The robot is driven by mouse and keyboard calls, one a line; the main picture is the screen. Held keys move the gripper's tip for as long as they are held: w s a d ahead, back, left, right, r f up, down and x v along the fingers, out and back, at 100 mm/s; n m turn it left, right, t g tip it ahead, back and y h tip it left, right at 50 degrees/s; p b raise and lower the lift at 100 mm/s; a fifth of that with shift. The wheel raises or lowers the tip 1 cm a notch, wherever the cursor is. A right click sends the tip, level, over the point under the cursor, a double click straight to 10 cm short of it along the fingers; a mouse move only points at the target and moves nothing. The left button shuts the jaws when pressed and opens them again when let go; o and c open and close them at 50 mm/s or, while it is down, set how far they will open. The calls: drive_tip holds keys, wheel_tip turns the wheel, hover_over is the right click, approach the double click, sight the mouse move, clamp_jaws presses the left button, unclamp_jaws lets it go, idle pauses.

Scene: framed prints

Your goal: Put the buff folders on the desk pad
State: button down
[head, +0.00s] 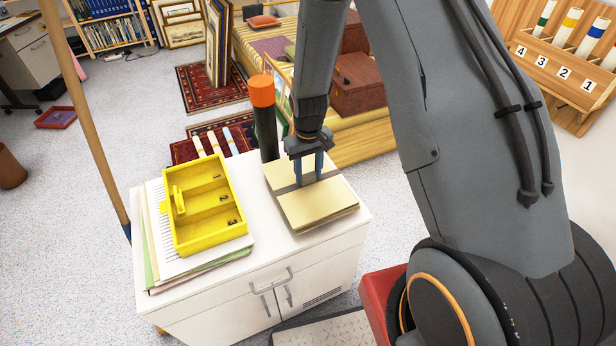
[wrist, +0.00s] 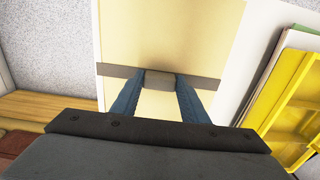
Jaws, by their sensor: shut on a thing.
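The buff folders (head: 312,208) lie as a flat stack on the right part of the white cabinet top. A dark grey band (wrist: 118,71) runs across them, with a small grey block (wrist: 160,80) on it. My gripper (head: 307,178) points down over the stack, its blue fingers shut on this block; the wrist view shows a finger on each side of it. The folders also fill the middle of the wrist view (wrist: 185,35). I cannot make out whether the stack is lifted at all. I cannot pick out a desk pad in either view.
A yellow numbered tray (head: 205,240) sits on papers and coloured folders (head: 150,240) left of the stack, on the same white cabinet (head: 215,310). An orange-capped dark tube (head: 264,120) stands behind. A wooden pole (head: 85,120) rises at left. A desk (head: 38,62) shows far left.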

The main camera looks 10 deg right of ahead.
sight(308, 183)
drive_tip(key=shift+f, duration=1.05)
drive_tip(key=shift+f, duration=0.2)
drive_tip(key=c, duration=1)
unclamp_jaws()
drive_tip(key=shift+c, duration=0.2)
drive_tip(key=shift+r, duration=0.1)
